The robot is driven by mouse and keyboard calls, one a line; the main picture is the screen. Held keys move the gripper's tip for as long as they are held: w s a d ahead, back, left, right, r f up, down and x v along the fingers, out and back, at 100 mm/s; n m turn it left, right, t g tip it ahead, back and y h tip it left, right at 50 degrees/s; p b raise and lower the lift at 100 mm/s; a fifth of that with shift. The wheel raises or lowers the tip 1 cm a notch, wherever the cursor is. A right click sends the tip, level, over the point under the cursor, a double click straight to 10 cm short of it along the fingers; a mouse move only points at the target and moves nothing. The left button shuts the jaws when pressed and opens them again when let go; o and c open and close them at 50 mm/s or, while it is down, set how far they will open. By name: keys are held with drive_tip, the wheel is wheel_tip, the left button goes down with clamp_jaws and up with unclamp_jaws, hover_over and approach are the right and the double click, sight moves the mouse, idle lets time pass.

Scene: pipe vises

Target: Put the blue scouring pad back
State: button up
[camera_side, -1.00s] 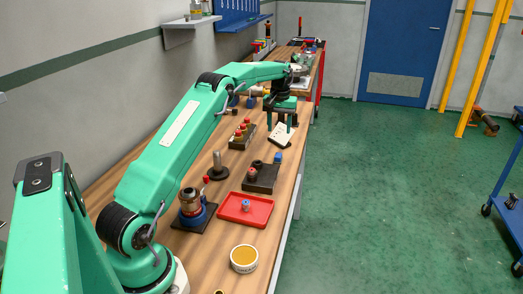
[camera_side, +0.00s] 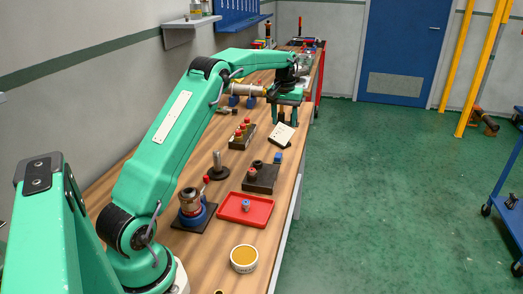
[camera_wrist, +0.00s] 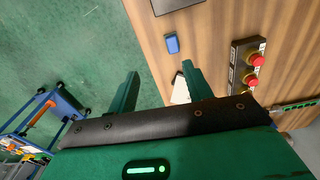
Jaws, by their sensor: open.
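The blue scouring pad (camera_side: 277,157) is a small blue block on the bench near its right edge, just beyond a dark block. In the wrist view the pad (camera_wrist: 172,44) lies ahead of the fingertips, on the wood close to the bench edge. My gripper (camera_side: 285,119) is above the bench, farther along it than the pad, with its fingers pointing down. In the wrist view my gripper (camera_wrist: 162,80) has its two green fingers wide apart with nothing held. One finger is over the floor side, the other over the bench.
A white tilted card (camera_side: 283,133) stands below the gripper, partly hidden in the wrist view. A box with red buttons (camera_side: 242,134) is left of it. The dark block (camera_side: 261,179), red tray (camera_side: 238,211) and yellow-topped tin (camera_side: 244,258) are nearer the camera.

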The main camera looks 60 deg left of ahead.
drive_tip(key=s+d+r+m+t, duration=0.1)
drive_tip(key=s+d+r+m, duration=0.1)
drive_tip(key=s+d+r, duration=0.6)
drive_tip(key=s+d+r+m+t, duration=0.15)
drive_tip(key=s+d+r, duration=0.3)
drive_tip(key=d, duration=0.45)
drive_tip(key=s+d+f+m+t, duration=0.1)
drive_tip(key=s+d, duration=0.4)
drive_tip(key=s, duration=0.5)
drive_tip(key=s+d+f+m+t, duration=0.1)
drive_tip(key=s+d+f+m, duration=0.2)
drive_tip(key=s, duration=0.7)
drive_tip(key=shift+d+f+m, duration=0.3)
drive_tip(key=shift+d+m, duration=0.05)
drive_tip(key=shift+d, duration=1.05)
drive_tip(key=shift+t, duration=0.25)
